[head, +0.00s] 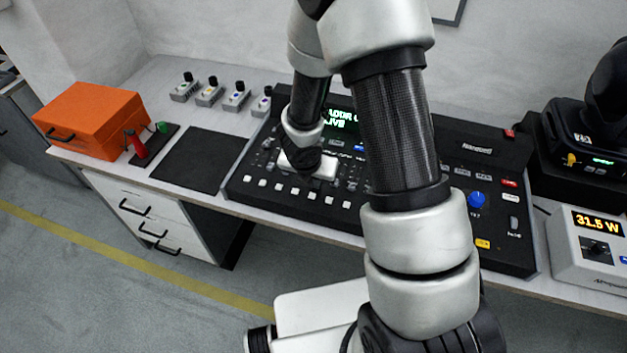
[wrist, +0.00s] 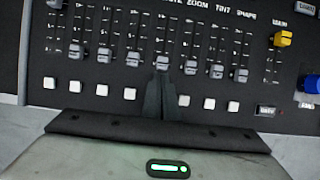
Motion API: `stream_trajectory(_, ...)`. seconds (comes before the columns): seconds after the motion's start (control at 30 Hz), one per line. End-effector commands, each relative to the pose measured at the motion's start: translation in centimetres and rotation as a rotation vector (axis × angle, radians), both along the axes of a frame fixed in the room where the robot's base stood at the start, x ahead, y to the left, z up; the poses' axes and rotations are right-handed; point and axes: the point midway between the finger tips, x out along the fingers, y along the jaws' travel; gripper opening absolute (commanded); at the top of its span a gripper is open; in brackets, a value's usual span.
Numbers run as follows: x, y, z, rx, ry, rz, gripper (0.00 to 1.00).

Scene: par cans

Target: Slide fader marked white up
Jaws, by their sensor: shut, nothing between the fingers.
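The black lighting console (head: 505,235) lies on the desk, partly covered by my arm in the head view. In the wrist view a row of fader slots runs across it, with grey caps low in their slots. My gripper (wrist: 163,76) is shut and empty, pointing at the panel. Its fingertips are just below one grey fader cap (wrist: 162,62); I cannot tell whether they touch it. Another grey cap (wrist: 190,67) is close to the right. Labels such as ZOOM, TINT and SHAPE show at the top; I cannot read which fader is marked white.
Square white buttons (wrist: 130,94) line the panel below the faders. A yellow fader cap (wrist: 283,39) sits higher at the right, with a blue knob (head: 477,200) beyond. An orange case (head: 90,118) and a black mat (head: 200,160) are left of the console.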

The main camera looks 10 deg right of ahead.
Motion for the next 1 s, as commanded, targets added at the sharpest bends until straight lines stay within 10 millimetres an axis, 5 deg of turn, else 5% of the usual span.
stream_trajectory(0.27, 0.2, -0.1, 0.1, 0.0, 0.0, -0.001, 0.0)
stream_trajectory(0.67, 6.8, -3.9, 0.6, 0.0, 0.001, -0.004, 0.0)
stream_trajectory(1.0, 7.8, -4.5, 0.1, -0.003, -0.002, -0.002, 0.0)
